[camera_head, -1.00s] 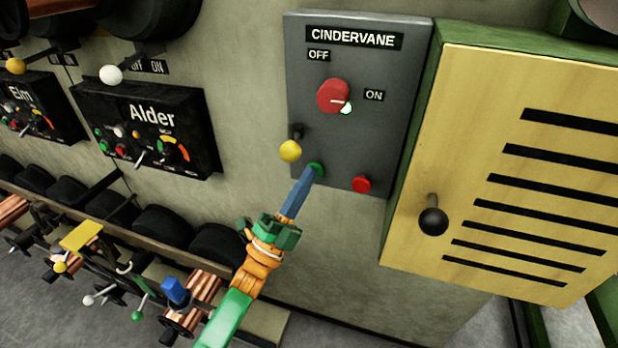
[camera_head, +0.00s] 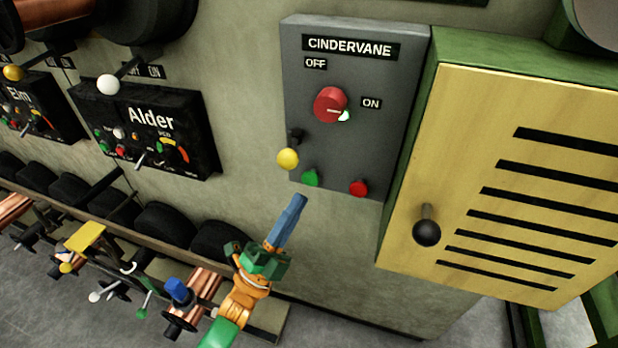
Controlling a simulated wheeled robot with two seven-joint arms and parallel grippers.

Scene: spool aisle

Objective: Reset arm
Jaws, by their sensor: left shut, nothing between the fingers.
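My left gripper (camera_head: 298,204) has blue fingers, shut with nothing between them, on a green and orange wrist. It points up and right, just below the grey CINDERVANE panel (camera_head: 366,152), apart from it in the picture. The panel carries a red knob (camera_head: 328,103) with its white mark toward ON, a yellow ball lever (camera_head: 288,158), a green button (camera_head: 311,178) and a red button (camera_head: 358,189). The fingertips are a little below the green button, which is in full view. My right gripper is not in view.
A yellow slatted cabinet door (camera_head: 420,185) with a black knob (camera_head: 427,232) stands at the right. A black Alder box (camera_head: 195,125) and an Elm box (camera_head: 52,90) are on the wall at the left. Copper spools (camera_head: 205,288) and levers line the lower left.

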